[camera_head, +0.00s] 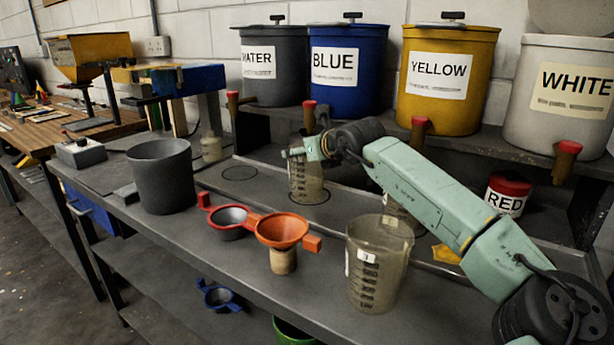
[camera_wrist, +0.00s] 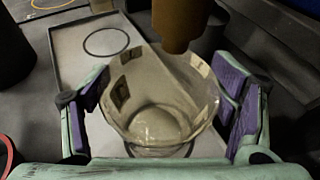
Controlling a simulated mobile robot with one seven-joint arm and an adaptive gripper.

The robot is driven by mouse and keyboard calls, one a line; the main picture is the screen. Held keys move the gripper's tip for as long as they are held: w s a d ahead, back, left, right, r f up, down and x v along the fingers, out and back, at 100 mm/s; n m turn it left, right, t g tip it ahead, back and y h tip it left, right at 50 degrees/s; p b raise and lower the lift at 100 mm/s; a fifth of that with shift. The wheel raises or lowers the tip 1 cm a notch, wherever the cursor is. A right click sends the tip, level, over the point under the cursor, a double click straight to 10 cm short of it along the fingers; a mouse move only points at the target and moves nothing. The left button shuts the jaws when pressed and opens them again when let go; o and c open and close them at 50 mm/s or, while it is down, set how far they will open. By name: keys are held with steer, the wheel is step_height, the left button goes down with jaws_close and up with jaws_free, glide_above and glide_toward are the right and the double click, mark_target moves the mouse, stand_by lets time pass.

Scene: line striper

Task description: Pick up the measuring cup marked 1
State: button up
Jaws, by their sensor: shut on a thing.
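A clear measuring cup (camera_head: 306,183) stands at the back shelf in the head view, below the blue container's tap and over a drawn ring. Its number cannot be read there. My gripper (camera_head: 305,152) is at its rim. In the wrist view the same cup (camera_wrist: 160,112) sits upright between the purple pads of my gripper (camera_wrist: 165,104), which is shut on it. I cannot tell whether its base touches the tray. Another clear cup marked 3 (camera_head: 376,268) stands nearer the front. A further cup (camera_head: 398,207) behind it is mostly hidden by my arm.
The tap (camera_wrist: 180,25) hangs close over the cup's back rim. Blue (camera_head: 345,85), yellow (camera_head: 447,105) and white (camera_head: 563,125) containers line the back. Red (camera_head: 231,232) and orange (camera_head: 282,232) funnels and a dark bucket (camera_head: 162,180) stand left. An empty ring (camera_wrist: 107,42) lies beside.

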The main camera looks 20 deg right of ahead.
steer(key=c, duration=0.5)
